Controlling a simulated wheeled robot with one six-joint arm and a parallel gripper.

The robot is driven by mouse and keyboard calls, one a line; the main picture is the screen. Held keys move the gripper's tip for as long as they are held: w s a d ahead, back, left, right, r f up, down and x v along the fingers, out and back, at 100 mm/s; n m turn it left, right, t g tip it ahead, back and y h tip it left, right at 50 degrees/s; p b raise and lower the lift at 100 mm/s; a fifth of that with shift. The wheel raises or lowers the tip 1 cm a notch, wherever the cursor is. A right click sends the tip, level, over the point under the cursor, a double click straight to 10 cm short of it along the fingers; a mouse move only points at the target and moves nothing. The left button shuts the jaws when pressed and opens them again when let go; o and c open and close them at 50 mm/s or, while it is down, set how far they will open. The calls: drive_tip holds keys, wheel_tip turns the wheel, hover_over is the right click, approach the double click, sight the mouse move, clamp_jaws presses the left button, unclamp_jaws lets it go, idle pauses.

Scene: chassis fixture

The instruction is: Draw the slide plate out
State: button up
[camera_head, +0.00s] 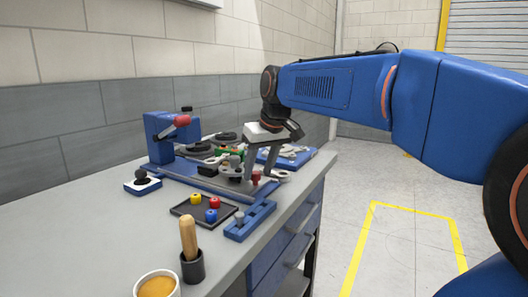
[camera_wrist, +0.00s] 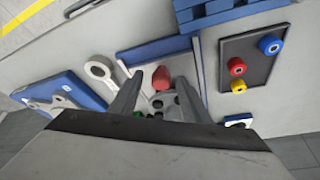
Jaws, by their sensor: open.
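The blue fixture (camera_head: 163,139) stands on the bench, with a long base running toward the bench's front edge. A grey plate, likely the slide plate (camera_head: 236,184), lies on that base with a red knob (camera_head: 256,176) at its near end. In the wrist view the red knob (camera_wrist: 161,77) stands between my fingertips, with part of the grey plate (camera_wrist: 144,56) around it. My gripper (camera_head: 260,171) points down over the knob, its fingers open and apart on either side. It also shows in the wrist view (camera_wrist: 159,83). I cannot tell whether either finger touches the knob.
A dark tray (camera_head: 183,213) with red, blue and yellow pieces and a slotted blue block (camera_head: 250,221) lie nearby. A ring-ended grey tool (camera_head: 281,175) lies close to my fingers.

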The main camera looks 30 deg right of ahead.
drive_tip(key=v, duration=1.7)
